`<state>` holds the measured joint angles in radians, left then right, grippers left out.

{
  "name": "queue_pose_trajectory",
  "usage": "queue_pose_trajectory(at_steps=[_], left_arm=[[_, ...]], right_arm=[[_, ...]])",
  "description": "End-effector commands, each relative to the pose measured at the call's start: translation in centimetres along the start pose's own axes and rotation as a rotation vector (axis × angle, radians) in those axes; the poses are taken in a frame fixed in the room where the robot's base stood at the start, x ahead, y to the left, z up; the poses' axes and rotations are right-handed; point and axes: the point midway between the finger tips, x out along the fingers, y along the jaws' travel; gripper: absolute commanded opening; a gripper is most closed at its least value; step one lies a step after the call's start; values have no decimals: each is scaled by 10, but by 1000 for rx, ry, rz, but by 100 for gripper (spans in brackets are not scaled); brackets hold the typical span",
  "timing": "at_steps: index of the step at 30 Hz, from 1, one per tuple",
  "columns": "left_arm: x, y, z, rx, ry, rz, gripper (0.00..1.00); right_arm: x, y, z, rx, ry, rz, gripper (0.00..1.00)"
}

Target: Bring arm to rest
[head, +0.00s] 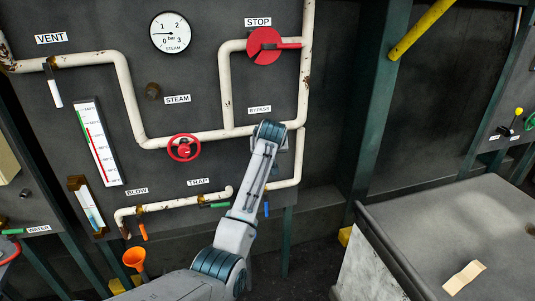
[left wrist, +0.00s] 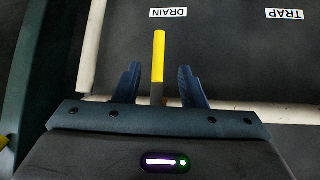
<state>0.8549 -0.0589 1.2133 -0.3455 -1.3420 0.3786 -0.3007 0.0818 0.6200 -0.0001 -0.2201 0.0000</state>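My left arm (head: 240,215) rises from the lower middle of the head view and bends in front of the pipe panel; its gripper is hidden there behind the arm. In the left wrist view my left gripper (left wrist: 159,72) is open. A lever with a yellow handle (left wrist: 158,55) and grey lower part stands between its two dark blue fingers, with a gap on each side. The DRAIN label (left wrist: 167,22) and TRAP label (left wrist: 284,14) appear upside down beyond. My right gripper is in neither view.
The panel carries white pipes (head: 127,95), a red STOP wheel (head: 265,45), a smaller red wheel (head: 183,147), a green lever (head: 214,205) and a blue bar (head: 267,208) close to my arm. An orange funnel (head: 134,259) is lower left. A grey-topped bench (head: 450,230) stands right.

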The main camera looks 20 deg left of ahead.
Motion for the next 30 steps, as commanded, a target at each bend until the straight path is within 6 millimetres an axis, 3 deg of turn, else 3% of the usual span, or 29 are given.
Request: queue_pose_trajectory(at_steps=[6,20,23,25,30], left_arm=[[-12,0,1,0,-2,0,37],[-10,0,4,3,-5,-1,37],[8,-2,24,21,-22,0,37],[30,-5,53,46,-46,3,37],[99,-17,157,128,-124,21,37]], right_arm=[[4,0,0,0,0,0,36],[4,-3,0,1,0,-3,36],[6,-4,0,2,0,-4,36],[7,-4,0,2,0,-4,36],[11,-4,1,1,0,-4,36]])
